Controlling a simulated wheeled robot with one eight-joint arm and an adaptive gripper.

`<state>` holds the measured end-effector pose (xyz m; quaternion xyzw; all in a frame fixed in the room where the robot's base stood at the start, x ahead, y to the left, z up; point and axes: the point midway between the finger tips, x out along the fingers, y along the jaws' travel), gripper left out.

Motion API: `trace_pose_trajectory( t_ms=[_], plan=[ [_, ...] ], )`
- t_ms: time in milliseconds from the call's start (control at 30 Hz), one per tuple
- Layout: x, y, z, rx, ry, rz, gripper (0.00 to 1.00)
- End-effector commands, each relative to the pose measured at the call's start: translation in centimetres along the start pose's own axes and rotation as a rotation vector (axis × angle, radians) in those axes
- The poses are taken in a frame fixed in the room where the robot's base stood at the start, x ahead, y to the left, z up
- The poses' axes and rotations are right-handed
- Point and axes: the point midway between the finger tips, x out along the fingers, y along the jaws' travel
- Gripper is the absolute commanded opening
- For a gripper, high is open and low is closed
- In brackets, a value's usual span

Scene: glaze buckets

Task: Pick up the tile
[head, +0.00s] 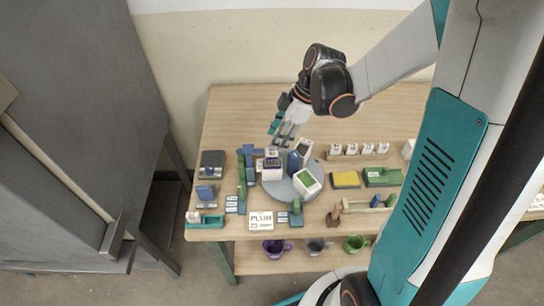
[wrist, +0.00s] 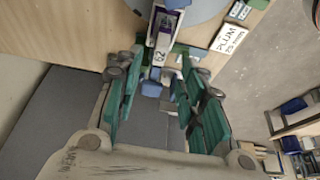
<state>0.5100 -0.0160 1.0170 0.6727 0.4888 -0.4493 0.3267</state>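My gripper (head: 282,131) is open and hangs over the back of the table, just behind the round grey turntable (head: 273,188). In the wrist view its green fingers (wrist: 157,75) are spread, with nothing clearly held. Beyond and between the fingertips is a white and purple block with a number label (wrist: 160,48); it appears to be the white and purple block (head: 271,168) on the turntable. Small white labelled tiles (head: 232,204) lie at the table's left front. I cannot tell which piece is the tile meant.
The turntable also bears a blue piece (head: 294,163) and a green-and-white block (head: 307,182). A PLUM sign (head: 261,221) lies at the front edge. A yellow pad (head: 346,180) and a green box (head: 383,177) lie to the right. Cups (head: 277,248) stand on the lower shelf. The table's back left is clear.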

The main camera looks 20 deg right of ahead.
Motion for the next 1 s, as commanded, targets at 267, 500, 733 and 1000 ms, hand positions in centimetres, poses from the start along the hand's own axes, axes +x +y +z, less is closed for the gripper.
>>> trace_pose_trajectory(
  t_ms=[267,500,733,1000],
  plan=[
    [3.8,0.1,0.3,-0.001,0.0,-0.001,0.37],
    [4.9,0.1,0.2,0.0,0.0,0.0,0.37],
    [4.8,0.1,0.2,0.0,0.0,0.0,0.07],
    [4.8,0.1,0.2,0.0,0.0,0.0,0.0]
  ],
)
